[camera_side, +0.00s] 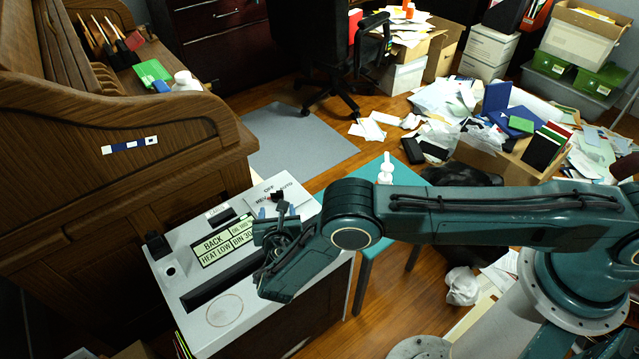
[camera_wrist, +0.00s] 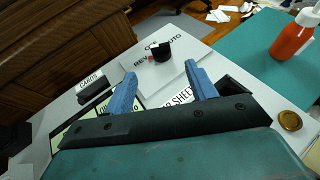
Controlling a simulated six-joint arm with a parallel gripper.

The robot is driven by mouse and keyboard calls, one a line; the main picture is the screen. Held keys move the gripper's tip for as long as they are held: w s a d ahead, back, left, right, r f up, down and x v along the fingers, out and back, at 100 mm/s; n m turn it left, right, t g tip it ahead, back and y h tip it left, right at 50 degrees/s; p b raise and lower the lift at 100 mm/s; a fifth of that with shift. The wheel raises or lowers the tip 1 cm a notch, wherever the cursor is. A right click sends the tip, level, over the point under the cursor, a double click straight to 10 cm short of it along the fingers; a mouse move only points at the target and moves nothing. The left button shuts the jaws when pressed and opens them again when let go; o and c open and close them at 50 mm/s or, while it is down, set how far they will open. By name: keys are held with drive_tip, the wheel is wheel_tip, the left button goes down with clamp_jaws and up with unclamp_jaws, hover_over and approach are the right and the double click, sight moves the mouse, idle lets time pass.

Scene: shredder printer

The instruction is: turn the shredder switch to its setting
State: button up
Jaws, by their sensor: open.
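The shredder switch is a black knob (camera_wrist: 160,51) on a raised pale panel, with OFF, AUTO and REV lettering around it. A small white mark and a reddish spot show on or beside the knob; its exact setting is unclear. In the side view the knob (camera_side: 277,195) is small and dark, close to my gripper. My gripper (camera_wrist: 160,69) is open, its two blue fingers apart and empty, pointing toward the knob. The knob lies just beyond the fingertips, roughly between them in the picture. In the side view my gripper (camera_side: 277,212) hangs over the shredder top (camera_side: 178,237).
The shredder top has a display reading BACK and HEAT LOW (camera_side: 222,247), a dark slot (camera_side: 222,284) and a CARDS slot (camera_wrist: 94,91). An orange bottle (camera_wrist: 292,38) stands on a teal table (camera_wrist: 250,50). A wooden desk (camera_side: 110,190) rises at the left.

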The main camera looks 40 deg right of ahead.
sight(277, 193)
drive_tip(key=shift+x, duration=4.75)
drive_tip(key=shift+d+r, duration=0.1)
drive_tip(key=c, duration=1)
